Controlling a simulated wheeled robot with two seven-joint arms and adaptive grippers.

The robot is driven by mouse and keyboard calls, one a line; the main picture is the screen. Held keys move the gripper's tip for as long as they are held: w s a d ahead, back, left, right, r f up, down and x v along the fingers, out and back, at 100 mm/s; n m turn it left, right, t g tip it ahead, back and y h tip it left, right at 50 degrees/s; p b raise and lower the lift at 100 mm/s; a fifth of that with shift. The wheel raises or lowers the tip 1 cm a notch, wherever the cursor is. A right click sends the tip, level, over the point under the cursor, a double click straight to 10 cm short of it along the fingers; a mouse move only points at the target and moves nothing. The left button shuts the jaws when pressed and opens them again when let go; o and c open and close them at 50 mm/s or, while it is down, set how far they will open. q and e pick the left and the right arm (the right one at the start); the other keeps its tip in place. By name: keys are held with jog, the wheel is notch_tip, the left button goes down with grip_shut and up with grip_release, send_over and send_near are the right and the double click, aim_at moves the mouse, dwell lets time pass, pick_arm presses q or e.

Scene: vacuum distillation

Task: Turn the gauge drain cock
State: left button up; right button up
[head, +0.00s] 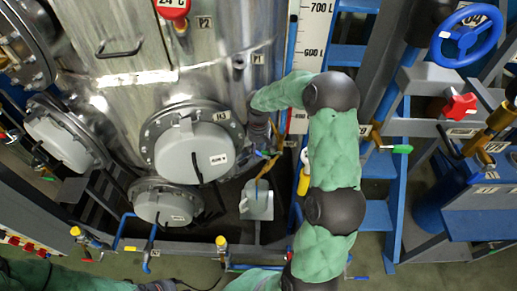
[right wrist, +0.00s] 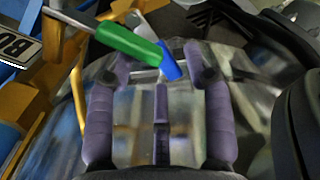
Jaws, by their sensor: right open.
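A small cock with a green lever (right wrist: 128,45) and a blue part (right wrist: 170,62) shows in the right wrist view, at the fingertips. In the head view the small green and blue handle (head: 268,154) is beside the lower end of the level gauge (head: 296,118). I cannot tell which part is the drain cock's own handle. My right gripper (right wrist: 156,78) is open, with purple pads apart. The blue part lies between the fingertips in this view; contact cannot be told. In the head view my right gripper (head: 270,135) points down, partly hidden. My left gripper is not clearly shown.
The steel vessel (head: 215,85) with round flanged covers (head: 196,150) fills the left. A small grey container (head: 257,200) is below the cock. A blue ladder (head: 378,215), a blue handwheel (head: 468,35) and a red knob (head: 459,106) are on the right.

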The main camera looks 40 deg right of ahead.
aim_at(258, 152)
jog(key=shift+r, duration=3.55)
